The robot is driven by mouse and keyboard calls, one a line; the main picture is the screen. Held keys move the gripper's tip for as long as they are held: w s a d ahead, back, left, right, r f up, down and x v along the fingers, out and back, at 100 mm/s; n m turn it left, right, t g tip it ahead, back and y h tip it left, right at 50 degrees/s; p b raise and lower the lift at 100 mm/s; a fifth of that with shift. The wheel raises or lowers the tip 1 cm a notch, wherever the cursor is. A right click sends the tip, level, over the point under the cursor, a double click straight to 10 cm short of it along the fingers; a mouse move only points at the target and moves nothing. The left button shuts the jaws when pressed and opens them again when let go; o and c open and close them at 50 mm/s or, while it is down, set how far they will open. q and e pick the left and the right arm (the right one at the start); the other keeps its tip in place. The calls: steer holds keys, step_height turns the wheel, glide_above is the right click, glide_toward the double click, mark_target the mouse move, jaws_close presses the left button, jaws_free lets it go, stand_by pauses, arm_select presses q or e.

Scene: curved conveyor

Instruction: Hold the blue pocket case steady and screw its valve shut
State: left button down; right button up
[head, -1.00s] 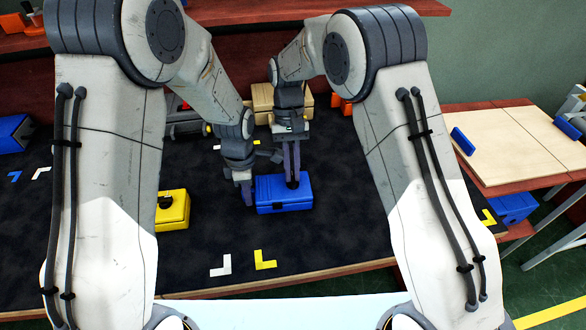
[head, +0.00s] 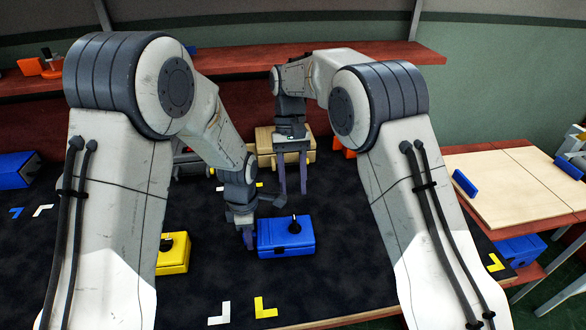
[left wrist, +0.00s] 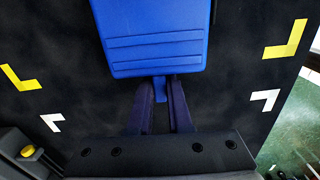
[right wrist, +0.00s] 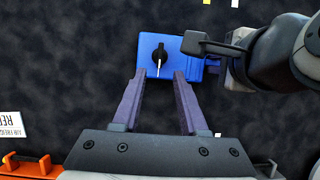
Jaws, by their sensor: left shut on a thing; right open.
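The blue pocket case (head: 285,238) lies on the dark table mat, with a black valve knob (head: 294,227) on its top. The left gripper (head: 248,238) is at the case's left side. In the left wrist view its fingers (left wrist: 161,92) are shut on a small blue tab (left wrist: 160,84) of the case. In the right wrist view the knob (right wrist: 159,53) shows a white mark pointing toward the gripper. The right gripper (head: 293,192) is open and empty, raised above and behind the case. Its fingers (right wrist: 160,82) are apart and clear of the knob.
A yellow case (head: 174,253) sits left of the blue one. A tan case (head: 280,147) stands behind the right gripper. White (head: 220,314) and yellow (head: 264,307) corner marks lie on the mat in front. The mat before the blue case is clear.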

steer(key=shift+v, duration=2.15)
arm_select(q)
steer(key=c, duration=0.8)
jaws_free()
steer(key=shift+o, duration=0.2)
